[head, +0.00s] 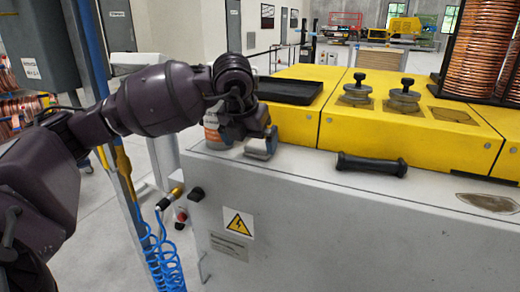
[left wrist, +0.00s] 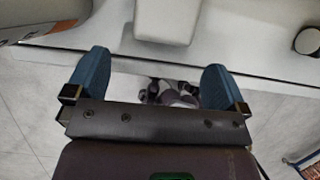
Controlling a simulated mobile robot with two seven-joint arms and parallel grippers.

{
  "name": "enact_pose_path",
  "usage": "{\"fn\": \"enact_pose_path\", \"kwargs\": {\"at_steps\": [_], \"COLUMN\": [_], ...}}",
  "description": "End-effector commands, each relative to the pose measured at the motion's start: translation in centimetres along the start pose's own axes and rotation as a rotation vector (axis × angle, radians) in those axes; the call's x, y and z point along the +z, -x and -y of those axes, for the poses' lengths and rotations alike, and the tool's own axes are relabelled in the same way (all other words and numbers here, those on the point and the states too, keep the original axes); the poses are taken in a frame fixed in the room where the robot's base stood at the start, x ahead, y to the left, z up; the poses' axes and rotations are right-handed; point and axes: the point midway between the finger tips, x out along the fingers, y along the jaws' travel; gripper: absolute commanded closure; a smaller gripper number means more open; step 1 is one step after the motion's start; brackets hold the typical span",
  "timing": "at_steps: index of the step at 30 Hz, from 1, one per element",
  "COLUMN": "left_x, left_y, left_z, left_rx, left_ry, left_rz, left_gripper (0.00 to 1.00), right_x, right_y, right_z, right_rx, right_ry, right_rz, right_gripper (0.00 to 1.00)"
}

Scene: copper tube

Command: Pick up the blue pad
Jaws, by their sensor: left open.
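No clearly blue pad shows apart from my gripper. A pale grey block (left wrist: 168,18) lies on the cabinet top at the top centre of the left wrist view; I cannot tell whether it is the pad. In the head view a small blue-grey piece (head: 260,152) shows at the cabinet's near edge, partly hidden by my gripper. My left gripper (head: 248,142) points down there. In the left wrist view its two blue fingers (left wrist: 152,84) are wide apart with nothing held between them; the block lies beyond their tips. My right gripper is not in view.
A container with an orange label (head: 212,132) stands just left of my gripper. A black handle (head: 372,164) lies on the grey cabinet top (head: 310,172). Yellow housings (head: 300,122) with a black tray (head: 290,91) stand behind. A blue post (head: 92,45) and coiled hose (head: 163,262) stand at left.

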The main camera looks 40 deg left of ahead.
Motion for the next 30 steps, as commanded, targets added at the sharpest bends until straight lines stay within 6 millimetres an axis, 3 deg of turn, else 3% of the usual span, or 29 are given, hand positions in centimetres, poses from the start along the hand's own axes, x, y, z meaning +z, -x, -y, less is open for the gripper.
{"fn": "enact_pose_path", "kwargs": {"at_steps": [5,12,21,30], "left_x": [2.7,2.6,2.6,2.6], "left_y": [-1.4,-4.0,-4.1,-4.1], "left_z": [0.1,0.0,0.0,0.0], "left_rx": [-0.002,0.000,-0.001,-0.001], "left_ry": [0.002,0.001,0.001,0.001], "left_rz": [-0.004,-0.003,0.000,-0.001], "left_gripper": [0.00,0.00,0.00,0.46], "right_x": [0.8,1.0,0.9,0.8], "right_y": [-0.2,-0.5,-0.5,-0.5], "right_z": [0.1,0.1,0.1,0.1], "right_rx": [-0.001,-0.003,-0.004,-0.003], "right_ry": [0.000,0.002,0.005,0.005], "right_rz": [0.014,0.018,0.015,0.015], "right_gripper": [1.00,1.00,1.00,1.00]}}
